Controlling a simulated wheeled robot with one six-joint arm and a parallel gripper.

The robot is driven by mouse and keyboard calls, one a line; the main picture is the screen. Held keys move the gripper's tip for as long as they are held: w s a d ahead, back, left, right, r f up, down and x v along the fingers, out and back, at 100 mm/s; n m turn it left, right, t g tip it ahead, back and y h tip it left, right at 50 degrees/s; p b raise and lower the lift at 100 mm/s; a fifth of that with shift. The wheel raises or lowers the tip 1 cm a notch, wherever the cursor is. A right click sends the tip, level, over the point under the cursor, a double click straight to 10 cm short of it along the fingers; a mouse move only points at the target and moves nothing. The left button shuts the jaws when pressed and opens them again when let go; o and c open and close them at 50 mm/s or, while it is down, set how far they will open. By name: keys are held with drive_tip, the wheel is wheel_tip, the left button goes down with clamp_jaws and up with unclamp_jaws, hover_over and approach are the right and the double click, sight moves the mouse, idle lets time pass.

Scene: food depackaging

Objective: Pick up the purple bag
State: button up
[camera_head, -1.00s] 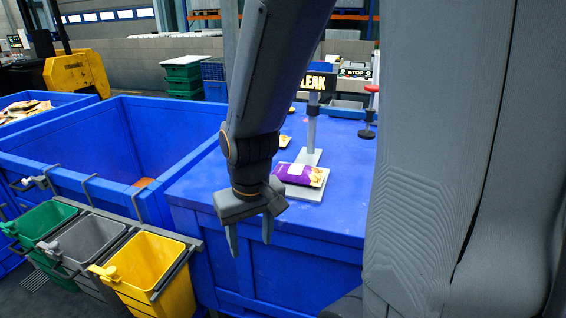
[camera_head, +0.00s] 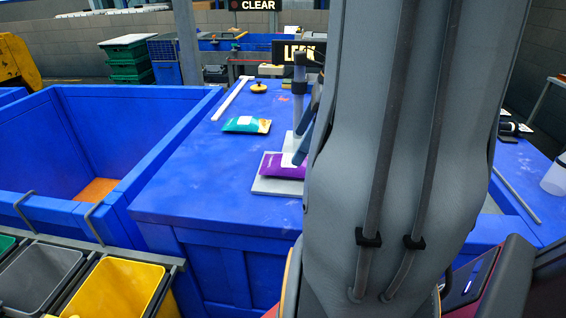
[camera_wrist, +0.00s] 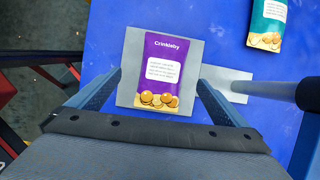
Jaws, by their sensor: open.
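The purple bag (camera_head: 283,166) lies flat on a light grey plate (camera_head: 270,186) on the blue table, its right part hidden behind my arm in the head view. In the wrist view the purple bag (camera_wrist: 164,50) lies with its label up and yellow end nearest me, on the grey plate (camera_wrist: 130,75). My gripper (camera_wrist: 159,78) is open and empty above it, one finger to each side of the bag in the picture. In the head view my arm hides most of the gripper.
A teal bag (camera_head: 246,125) lies behind the purple one; it also shows in the wrist view (camera_wrist: 268,20). Blue bin (camera_head: 60,140) and yellow bin (camera_head: 115,290) are left. The table's front left is clear.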

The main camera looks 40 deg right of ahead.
sight(290, 159)
drive_tip(key=shift+d+f, duration=0.1)
drive_tip(key=shift+d, duration=0.05)
drive_tip(key=shift+w+f, duration=0.15)
drive_tip(key=shift+f, duration=0.15)
drive_tip(key=x, duration=0.3)
drive_tip(key=p+x, duration=0.1)
drive_tip(key=x, duration=0.2)
drive_tip(key=shift+w+f, duration=0.25)
drive_tip(key=shift+w, duration=0.1)
drive_tip(key=c, duration=1.2)
drive_tip(key=shift+r, duration=0.1)
